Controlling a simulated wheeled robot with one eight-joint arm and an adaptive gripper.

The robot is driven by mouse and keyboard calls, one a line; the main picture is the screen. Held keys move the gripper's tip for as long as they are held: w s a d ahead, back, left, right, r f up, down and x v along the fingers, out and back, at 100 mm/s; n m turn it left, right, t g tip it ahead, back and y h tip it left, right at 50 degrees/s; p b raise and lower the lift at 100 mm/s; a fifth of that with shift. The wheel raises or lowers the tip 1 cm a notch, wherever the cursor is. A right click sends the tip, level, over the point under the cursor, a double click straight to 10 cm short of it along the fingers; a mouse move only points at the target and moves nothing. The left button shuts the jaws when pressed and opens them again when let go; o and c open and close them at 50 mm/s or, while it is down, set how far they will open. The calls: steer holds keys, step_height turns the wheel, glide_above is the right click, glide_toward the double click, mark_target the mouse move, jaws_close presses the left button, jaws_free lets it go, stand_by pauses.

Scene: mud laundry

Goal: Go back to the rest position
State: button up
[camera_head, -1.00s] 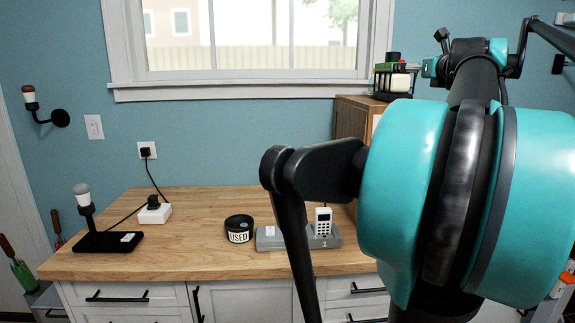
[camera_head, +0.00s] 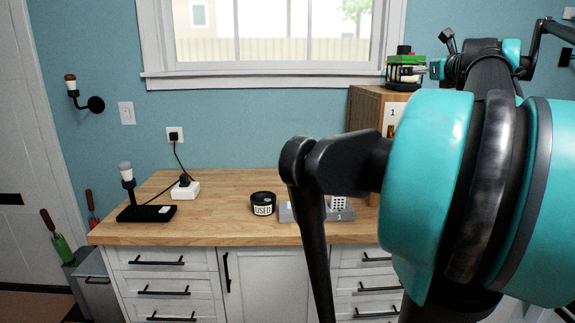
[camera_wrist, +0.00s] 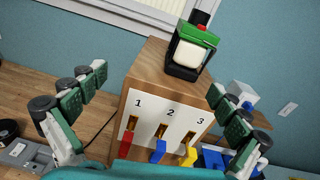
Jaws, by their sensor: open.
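My gripper (camera_wrist: 158,118) is open in the wrist view, with one green-padded finger at the left and one at the right. Nothing is between the fingers. A wooden box (camera_wrist: 143,83) numbered 1, 2 and 3 stands beyond and between them, with red, yellow and blue pieces at its lower front. A green and black device with a white block (camera_wrist: 194,57) sits on top of the box. The box (camera_head: 368,106) shows partly behind the arm.
Drawers are below, a window above.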

steer(key=s+a+f+n+g+y, duration=0.1)
steer(key=a+f+n+g, duration=0.1)
steer(key=a+f+n, duration=0.6)
steer(key=s+a+f+n+g+y, duration=0.1)
steer(key=a+f+n+g, duration=0.2)
steer(key=f, duration=1)
steer(key=s+a+f+n+g+y, duration=0.1)
steer(key=s+a+f+n+g, duration=0.1)
steer(key=a+f+n, duration=0.6)
steer(key=s+f+n+g+h, duration=0.2)
steer(key=s+f+n, duration=0.5)
steer(key=f, duration=0.8)
steer(key=s+f+n+g+h, duration=0.2)
steer(key=s+f+n+g, duration=0.2)
steer(key=s+f, duration=0.9)
step_height(320, 180, down, 2)
steer(key=n, duration=0.3)
steer(key=shift+s+a+f, duration=0.2)
steer(key=shift+a+f, duration=0.05)
steer(key=shift+a, duration=0.15)
